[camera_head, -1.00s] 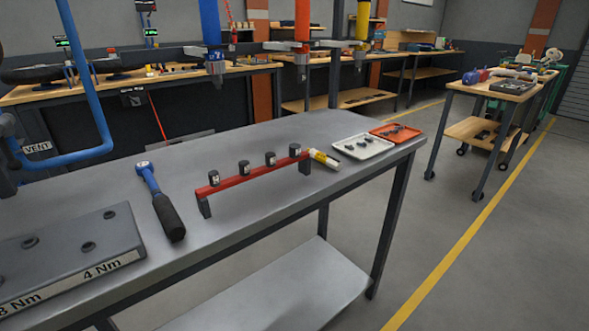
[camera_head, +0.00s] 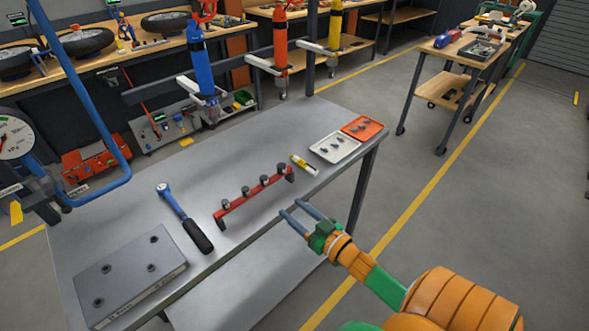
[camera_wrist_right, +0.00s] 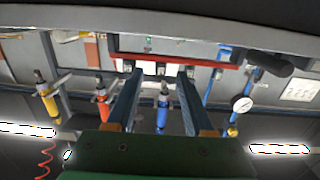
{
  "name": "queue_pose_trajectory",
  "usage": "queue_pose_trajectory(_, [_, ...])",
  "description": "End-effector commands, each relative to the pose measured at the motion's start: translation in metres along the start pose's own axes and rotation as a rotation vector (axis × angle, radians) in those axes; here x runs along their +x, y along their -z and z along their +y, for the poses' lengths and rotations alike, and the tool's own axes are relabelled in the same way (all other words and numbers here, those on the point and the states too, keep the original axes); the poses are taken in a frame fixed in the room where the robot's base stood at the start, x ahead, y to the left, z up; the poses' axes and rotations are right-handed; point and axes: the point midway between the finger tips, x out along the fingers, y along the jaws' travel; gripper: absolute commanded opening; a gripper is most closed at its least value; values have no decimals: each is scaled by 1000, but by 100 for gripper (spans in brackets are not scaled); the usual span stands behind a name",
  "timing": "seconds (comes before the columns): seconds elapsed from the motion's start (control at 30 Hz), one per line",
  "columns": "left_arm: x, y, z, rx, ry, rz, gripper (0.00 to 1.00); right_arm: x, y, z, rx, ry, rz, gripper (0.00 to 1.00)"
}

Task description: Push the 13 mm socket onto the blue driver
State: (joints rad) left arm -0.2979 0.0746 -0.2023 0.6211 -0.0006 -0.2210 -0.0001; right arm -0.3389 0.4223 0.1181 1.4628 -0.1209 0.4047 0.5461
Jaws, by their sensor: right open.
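Several dark sockets stand in a row on a red rail (camera_head: 252,198) on the grey bench; I cannot read which is the 13 mm one. The nearest-left socket (camera_head: 223,204) stands at the rail's left end. The blue driver (camera_head: 197,62) hangs beyond the bench's back edge and also shows in the right wrist view (camera_wrist_right: 162,107). My right gripper (camera_head: 292,211) is open and empty, in front of the rail's right part. In the right wrist view the rail (camera_wrist_right: 190,59) and its sockets lie ahead between and beyond the fingers. My left gripper is not in view.
A blue torque wrench (camera_head: 180,214) lies left of the rail, beside a grey block with holes (camera_head: 130,275). A yellow-white tube (camera_head: 304,165), a white tray (camera_head: 335,147) and an orange tray (camera_head: 364,129) lie to the right. Orange (camera_head: 281,45) and yellow (camera_head: 335,30) drivers hang behind.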

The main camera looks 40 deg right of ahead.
Motion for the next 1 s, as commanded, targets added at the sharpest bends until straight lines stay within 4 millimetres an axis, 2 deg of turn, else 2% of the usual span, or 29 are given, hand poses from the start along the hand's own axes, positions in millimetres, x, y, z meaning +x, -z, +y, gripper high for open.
queue_pose_trajectory(0.03, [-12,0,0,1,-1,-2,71,0,20,-1,-2,10,22,52])
queue_pose_trajectory(0.1, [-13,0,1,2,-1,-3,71,2,28,-2,-1,19,41,52])
queue_pose_trajectory(0.27, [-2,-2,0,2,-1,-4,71,14,25,-2,0,22,49,52])
queue_pose_trajectory(0.7, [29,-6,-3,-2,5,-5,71,84,27,-3,-1,20,47,52])
queue_pose_trajectory(0.83, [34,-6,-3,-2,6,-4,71,96,28,-4,-1,20,46,52])
queue_pose_trajectory(1.0, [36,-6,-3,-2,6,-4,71,102,29,-4,-1,19,43,52])
